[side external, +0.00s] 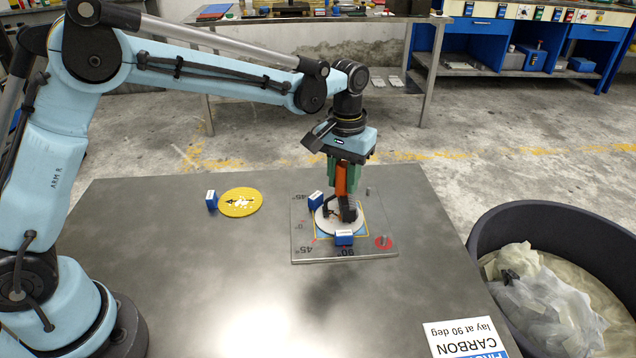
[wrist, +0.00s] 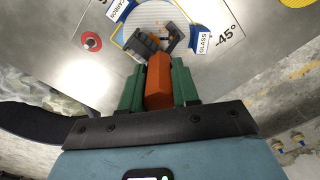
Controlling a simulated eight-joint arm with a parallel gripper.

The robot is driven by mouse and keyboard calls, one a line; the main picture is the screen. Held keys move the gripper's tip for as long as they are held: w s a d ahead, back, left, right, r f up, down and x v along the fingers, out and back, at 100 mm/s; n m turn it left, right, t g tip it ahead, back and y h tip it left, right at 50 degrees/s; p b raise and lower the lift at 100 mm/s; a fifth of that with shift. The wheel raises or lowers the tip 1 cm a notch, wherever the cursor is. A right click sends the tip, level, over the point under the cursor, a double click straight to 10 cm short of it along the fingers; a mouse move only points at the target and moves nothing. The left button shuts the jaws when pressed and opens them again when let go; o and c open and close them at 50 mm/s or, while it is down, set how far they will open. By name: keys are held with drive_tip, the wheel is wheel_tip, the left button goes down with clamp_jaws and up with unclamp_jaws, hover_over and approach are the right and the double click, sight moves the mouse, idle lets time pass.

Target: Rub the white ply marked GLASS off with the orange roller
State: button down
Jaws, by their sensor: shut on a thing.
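My gripper (side external: 341,178) is shut on the orange handle of the roller (side external: 340,182), which hangs down between the green fingers. In the wrist view the orange handle (wrist: 159,82) sits between both fingers. The dark roller head (wrist: 146,47) is over the round white ply (wrist: 160,17); I cannot tell whether it presses on it. In the side view the white ply (side external: 325,222) lies on the metal plate (side external: 375,249), partly hidden by the roller. A blue block with a GLASS label (wrist: 203,42) stands at the ply's edge.
Blue blocks (side external: 344,238) and (side external: 315,201) stand beside the ply. A yellow disc (side external: 240,207) and another blue block (side external: 211,200) lie to the left. A CARBON card (side external: 464,341) is at the front right. A black bin (side external: 485,233) with crumpled film stands right of the table.

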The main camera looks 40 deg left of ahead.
drive_tip(key=shift+f, duration=0.2)
drive_tip(key=shift+s, duration=0.1)
drive_tip(key=shift+s+r, duration=0.1)
drive_tip(key=shift+s, duration=0.8)
drive_tip(key=shift+s+f, duration=0.2)
drive_tip(key=shift+s, duration=0.85)
drive_tip(key=shift+w+r, duration=0.15)
drive_tip(key=shift+w, duration=1.9)
drive_tip(key=shift+r, duration=3.5)
